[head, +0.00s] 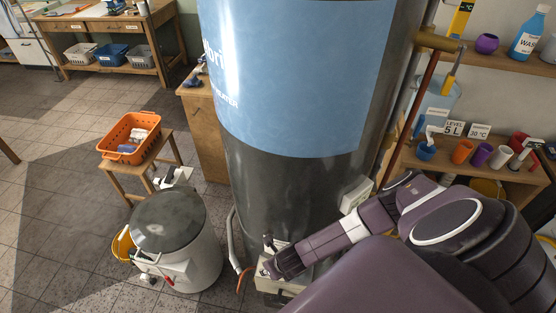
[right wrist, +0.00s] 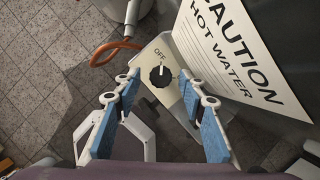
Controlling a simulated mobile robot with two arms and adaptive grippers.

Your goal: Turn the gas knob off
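The gas knob (right wrist: 160,77) is a round black knob on a light grey control box, with the word OFF printed beside it. A light mark on the knob appears to face OFF, but it is too small to be sure. My right gripper (right wrist: 158,88) is open, its blue-padded fingers on either side of the knob with gaps visible; I cannot tell whether they touch it. In the head view, my right arm reaches the control box (head: 279,286) at the foot of the water heater (head: 290,190) and hides the knob. My left gripper is not in view.
A CAUTION HOT WATER sign (right wrist: 235,55) is close to the right finger. An orange hose (right wrist: 113,47) runs beside the box. A lidded grey drum (head: 178,240) stands left of the heater, near a stool with an orange basket (head: 113,143). Shelves (head: 490,168) hold cups at right.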

